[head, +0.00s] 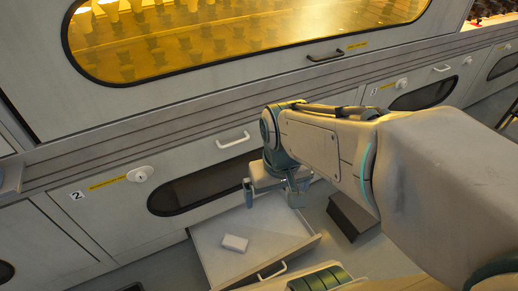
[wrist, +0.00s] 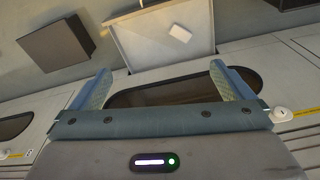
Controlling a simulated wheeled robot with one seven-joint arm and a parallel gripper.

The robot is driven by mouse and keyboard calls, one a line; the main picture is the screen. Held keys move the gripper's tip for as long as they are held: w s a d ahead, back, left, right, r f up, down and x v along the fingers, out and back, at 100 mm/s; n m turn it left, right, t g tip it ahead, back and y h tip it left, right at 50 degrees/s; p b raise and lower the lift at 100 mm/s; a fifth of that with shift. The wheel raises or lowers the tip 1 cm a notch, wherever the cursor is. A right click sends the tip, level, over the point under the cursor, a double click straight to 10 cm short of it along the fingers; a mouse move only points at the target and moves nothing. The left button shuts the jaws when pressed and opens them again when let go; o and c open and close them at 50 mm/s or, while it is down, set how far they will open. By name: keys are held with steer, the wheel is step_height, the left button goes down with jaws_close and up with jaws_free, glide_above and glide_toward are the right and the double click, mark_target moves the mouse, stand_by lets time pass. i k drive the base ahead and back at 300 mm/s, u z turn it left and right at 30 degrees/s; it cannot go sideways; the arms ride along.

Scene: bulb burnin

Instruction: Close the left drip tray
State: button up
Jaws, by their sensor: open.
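The drip tray (head: 275,228) is a pale, shallow drawer low in the cabinet front, below the panel marked 2, and it stands pulled out. Its front carries a bar handle (head: 272,270). A small white block (head: 235,243) lies inside it. My gripper (head: 272,196) is open and empty, near the cabinet end of the tray in the head view. In the wrist view my gripper (wrist: 160,70) has its fingers spread, with the tray (wrist: 145,40) and the block (wrist: 180,33) beyond the fingertips. I cannot tell whether it touches the tray.
A dark box (head: 352,215) stands on the floor right of the tray; it also shows in the wrist view (wrist: 55,45). A dark oval window (head: 205,185) and a white knob (head: 140,174) are on the panel above. My arm covers much of the right side.

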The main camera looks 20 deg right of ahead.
mark_target(276, 234)
steer(key=u, duration=0.05)
steer(key=k, duration=0.4)
steer(key=u, duration=0.6)
steer(key=i, duration=0.2)
steer(key=z, duration=2)
steer(key=k, duration=0.8)
steer(key=u, duration=1.1)
steer(key=i, duration=0.5)
steer(key=z, duration=0.05)
